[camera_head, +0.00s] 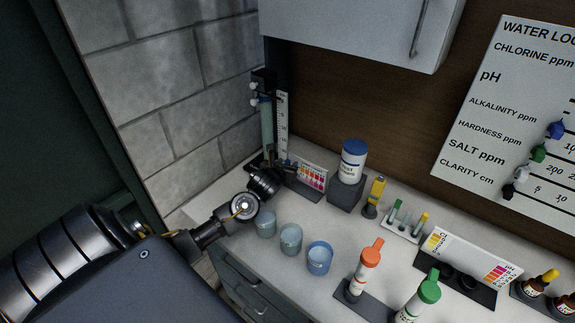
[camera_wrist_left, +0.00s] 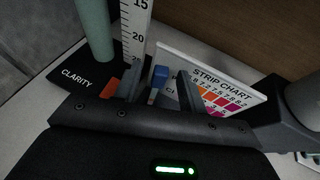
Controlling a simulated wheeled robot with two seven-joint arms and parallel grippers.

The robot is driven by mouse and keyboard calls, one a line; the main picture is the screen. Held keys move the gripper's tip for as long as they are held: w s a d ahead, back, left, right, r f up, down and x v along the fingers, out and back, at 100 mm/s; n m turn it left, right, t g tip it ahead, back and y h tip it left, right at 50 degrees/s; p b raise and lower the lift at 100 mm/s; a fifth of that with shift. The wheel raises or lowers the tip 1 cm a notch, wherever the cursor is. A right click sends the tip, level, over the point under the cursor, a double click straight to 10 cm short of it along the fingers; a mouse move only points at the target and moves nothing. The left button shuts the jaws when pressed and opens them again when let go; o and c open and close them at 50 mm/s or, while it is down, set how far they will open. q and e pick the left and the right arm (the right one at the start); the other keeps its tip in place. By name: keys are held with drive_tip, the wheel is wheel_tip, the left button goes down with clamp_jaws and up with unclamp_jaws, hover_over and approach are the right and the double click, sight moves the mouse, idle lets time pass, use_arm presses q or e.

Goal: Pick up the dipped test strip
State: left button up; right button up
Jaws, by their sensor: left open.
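My left gripper (camera_head: 268,174) is at the back left of the counter, by the strip chart (camera_head: 312,174). In the left wrist view the gripper's two fingers (camera_wrist_left: 161,88) stand apart. A small upright blue-topped piece (camera_wrist_left: 160,74) shows in the gap between them, in front of the strip chart (camera_wrist_left: 215,92). It may be the dipped test strip; I cannot tell whether the fingers touch it. Its lower part is hidden by the gripper. In the head view the gripper hides this spot. My right gripper is in neither view.
The clarity tube (camera_head: 267,124) and its ruler (camera_head: 282,125) stand close behind the gripper. A blue-capped bottle (camera_head: 353,162) on a dark block stands right of the chart. Several cups, including a blue one (camera_head: 319,259), line the front. An orange-capped bottle (camera_head: 366,268) stands further right.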

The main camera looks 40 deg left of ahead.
use_arm(q)
drive_tip(key=shift+c, duration=0.4)
clamp_jaws()
drive_tip(key=shift+r, duration=0.1)
drive_tip(key=shift+a+r, duration=0.1)
drive_tip(key=shift+r, duration=0.25)
wheel_tip(320, 180, up, 9)
drive_tip(key=b, duration=0.1)
